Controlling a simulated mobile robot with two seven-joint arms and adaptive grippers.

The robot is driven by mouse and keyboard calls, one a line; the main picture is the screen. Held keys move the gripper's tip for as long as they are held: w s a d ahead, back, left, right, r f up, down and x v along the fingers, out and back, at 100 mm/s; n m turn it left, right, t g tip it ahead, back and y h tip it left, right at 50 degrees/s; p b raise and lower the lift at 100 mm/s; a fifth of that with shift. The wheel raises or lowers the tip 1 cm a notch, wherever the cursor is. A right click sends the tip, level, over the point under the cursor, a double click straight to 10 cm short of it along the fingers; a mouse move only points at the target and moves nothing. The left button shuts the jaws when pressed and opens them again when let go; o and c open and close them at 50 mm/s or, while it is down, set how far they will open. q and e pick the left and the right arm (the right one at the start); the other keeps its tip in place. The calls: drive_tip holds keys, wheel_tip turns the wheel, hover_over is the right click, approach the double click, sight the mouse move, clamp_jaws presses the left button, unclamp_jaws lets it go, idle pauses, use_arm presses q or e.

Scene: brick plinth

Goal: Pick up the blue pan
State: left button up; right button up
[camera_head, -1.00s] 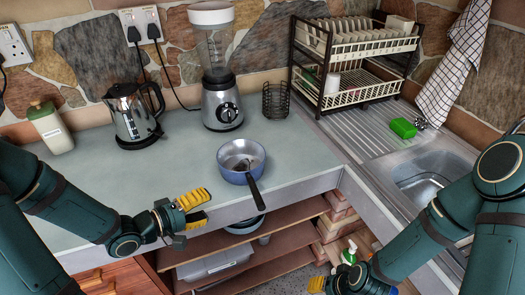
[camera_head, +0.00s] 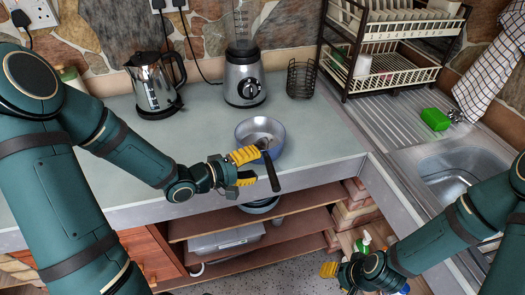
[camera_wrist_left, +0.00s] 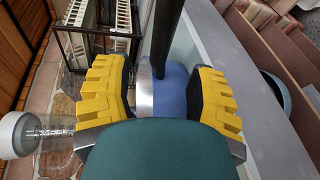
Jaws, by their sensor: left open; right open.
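The blue pan (camera_head: 259,129) sits upright on the grey countertop near its front edge. Its black handle (camera_head: 272,172) points toward me, past the counter edge. My left gripper (camera_head: 245,167) is open at the pan's near left side, its yellow fingertips close to the handle's base. In the left wrist view, the pan's blue side (camera_wrist_left: 170,90) and dark handle (camera_wrist_left: 167,40) appear between the open fingers (camera_wrist_left: 165,92); I cannot tell if they touch. The gripper hides part of the pan. My right gripper (camera_head: 332,272) is open and empty at lower right, away from the pan.
A kettle (camera_head: 153,85), a blender (camera_head: 244,80) and a wire holder (camera_head: 300,79) stand behind the pan. A dish rack (camera_head: 385,77), green sponge (camera_head: 435,119) and sink (camera_head: 450,172) are to the right. A bowl (camera_head: 258,206) is on the shelf below. The counter left of the pan is clear.

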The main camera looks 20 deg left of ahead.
sight(269, 163)
use_arm(q)
drive_tip(key=x, duration=0.2)
drive_tip(key=b+x, duration=0.1)
drive_tip(key=x, duration=0.1)
drive_tip(key=shift+d, duration=0.45)
drive_tip(key=shift+r, duration=0.1)
clamp_jaws()
